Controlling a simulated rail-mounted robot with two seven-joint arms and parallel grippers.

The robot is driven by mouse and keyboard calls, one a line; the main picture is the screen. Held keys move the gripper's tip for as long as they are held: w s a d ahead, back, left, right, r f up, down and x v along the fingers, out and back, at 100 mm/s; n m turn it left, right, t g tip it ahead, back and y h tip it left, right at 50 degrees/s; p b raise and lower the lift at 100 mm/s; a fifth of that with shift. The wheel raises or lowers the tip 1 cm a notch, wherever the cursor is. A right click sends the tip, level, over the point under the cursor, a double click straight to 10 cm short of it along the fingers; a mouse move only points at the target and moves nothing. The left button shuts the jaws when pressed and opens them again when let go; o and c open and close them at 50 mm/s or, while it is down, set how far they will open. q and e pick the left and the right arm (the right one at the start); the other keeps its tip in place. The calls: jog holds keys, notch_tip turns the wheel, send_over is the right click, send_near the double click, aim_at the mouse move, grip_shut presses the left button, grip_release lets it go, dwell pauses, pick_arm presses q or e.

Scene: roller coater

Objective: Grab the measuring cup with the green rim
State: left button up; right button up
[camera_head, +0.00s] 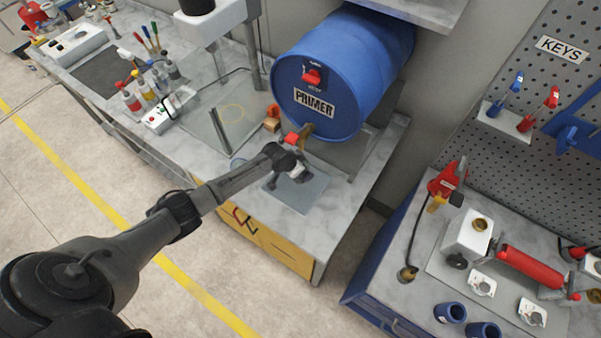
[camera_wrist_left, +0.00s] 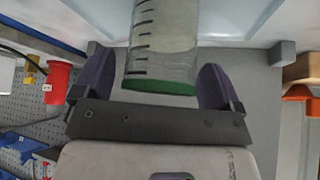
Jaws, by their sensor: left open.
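The measuring cup (camera_wrist_left: 160,60) is clear with dark graduation marks and shows a green rim (camera_wrist_left: 160,87) at its near end in the left wrist view. My left gripper (camera_wrist_left: 155,85) is open, with one dark finger on each side of the cup and a gap visible at least on the right. In the head view my left gripper (camera_head: 290,168) is over the grey plate (camera_head: 303,194) under the blue primer barrel's tap. The cup is hard to make out there because the gripper covers it. My right gripper is not in view.
The blue barrel (camera_head: 345,70) hangs over the bench just above my left gripper, with a red-handled tap (camera_head: 291,138) close by. Bottles (camera_head: 135,98) stand on the bench to the left. A blue cabinet (camera_head: 385,260) with a red roller (camera_head: 530,265) is to the right.

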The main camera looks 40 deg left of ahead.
pick_arm(q)
jog(key=shift+c, duration=0.5)
jog(key=c, duration=1.1)
